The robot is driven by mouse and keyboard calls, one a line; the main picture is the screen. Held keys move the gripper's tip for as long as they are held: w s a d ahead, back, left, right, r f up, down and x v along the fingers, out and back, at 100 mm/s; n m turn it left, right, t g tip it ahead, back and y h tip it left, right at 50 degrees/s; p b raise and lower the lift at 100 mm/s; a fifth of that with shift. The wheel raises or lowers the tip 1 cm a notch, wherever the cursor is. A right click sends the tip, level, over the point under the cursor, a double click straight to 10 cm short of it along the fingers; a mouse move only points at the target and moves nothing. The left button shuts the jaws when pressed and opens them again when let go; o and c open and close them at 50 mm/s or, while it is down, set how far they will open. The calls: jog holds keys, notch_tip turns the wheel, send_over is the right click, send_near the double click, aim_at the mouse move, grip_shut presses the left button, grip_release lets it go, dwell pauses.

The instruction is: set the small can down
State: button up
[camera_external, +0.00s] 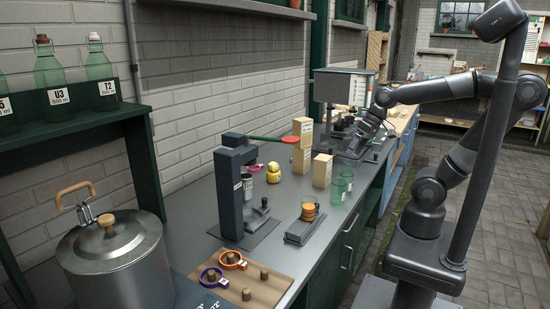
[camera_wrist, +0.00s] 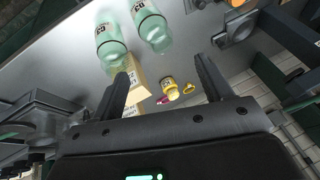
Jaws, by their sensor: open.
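A small yellow can (camera_external: 273,178) stands on the grey metal counter near the wall, right of the dark press. In the wrist view a yellow can with a pale label (camera_wrist: 171,92) shows between my fingers but well beyond them. A greyish can (camera_external: 246,188) stands by the press column; which of the two is the small can I cannot tell. My gripper (camera_wrist: 160,68) is open, with nothing between its fingers. In the external view my gripper (camera_external: 364,136) is over the far part of the counter, apart from both cans, its fingertips hard to make out.
Pale boxes (camera_external: 322,170) and green glass bottles (camera_external: 339,188) stand between my gripper and the press (camera_external: 232,195). A machine (camera_external: 343,88) stands close behind my gripper. A steel pot (camera_external: 115,262) fills the near left. Bare counter (camera_external: 300,200) lies in the middle.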

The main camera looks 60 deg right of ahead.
jog(key=s+d+n+t+h, duration=0.1)
jog(key=s+d+h, duration=0.1)
jog(key=d, duration=0.3)
jog(key=shift+s+d+r+n, duration=0.3)
jog(key=shift+s+r, duration=0.15)
jog(key=shift+s, duration=0.1)
dwell(0.7)
